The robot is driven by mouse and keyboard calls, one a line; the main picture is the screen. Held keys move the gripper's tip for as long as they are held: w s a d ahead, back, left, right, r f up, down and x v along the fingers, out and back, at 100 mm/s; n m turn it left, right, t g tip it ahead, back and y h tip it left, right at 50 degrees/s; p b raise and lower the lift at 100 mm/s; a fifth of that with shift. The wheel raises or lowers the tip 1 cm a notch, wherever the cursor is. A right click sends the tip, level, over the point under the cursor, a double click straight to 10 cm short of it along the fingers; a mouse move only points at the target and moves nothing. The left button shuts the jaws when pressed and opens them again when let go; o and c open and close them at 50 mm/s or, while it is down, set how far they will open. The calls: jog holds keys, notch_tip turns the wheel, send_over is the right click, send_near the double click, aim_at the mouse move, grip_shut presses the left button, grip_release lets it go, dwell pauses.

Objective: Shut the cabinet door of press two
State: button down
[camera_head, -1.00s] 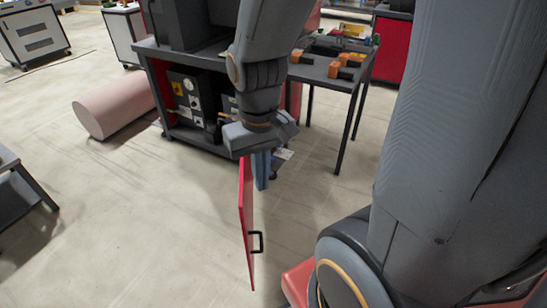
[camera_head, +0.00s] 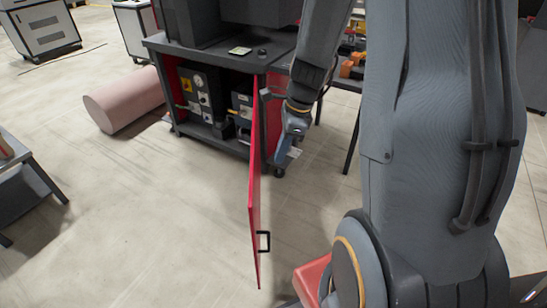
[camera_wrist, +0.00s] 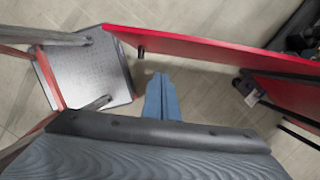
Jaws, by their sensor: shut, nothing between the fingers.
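The red cabinet door (camera_head: 256,190) stands wide open in the head view, swung out toward me and seen nearly edge-on. Its black handle (camera_head: 264,241) is near the free end, on the right side. The open cabinet (camera_head: 205,134) shows grey units with gauges inside. My gripper (camera_head: 284,158) is on the right of the door, close to its hinge side, pointing down. In the wrist view the shut blue-grey fingers (camera_wrist: 160,96) are beside the red door (camera_wrist: 220,50), with a small gap visible. They hold nothing.
A pink cylinder (camera_head: 125,99) lies on the floor left of the cabinet. A table (camera_head: 347,82) with orange parts stands behind my arm. A low grey table (camera_head: 28,190) is at the left edge. The floor left of the door is clear.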

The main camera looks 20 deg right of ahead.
jog(key=w+a+f, duration=0.2)
jog(key=a+f, duration=0.3)
jog(key=f, duration=0.3)
jog(key=shift+a, duration=0.3)
jog(key=shift+w+a, duration=0.1)
jog(key=shift+a, duration=0.05)
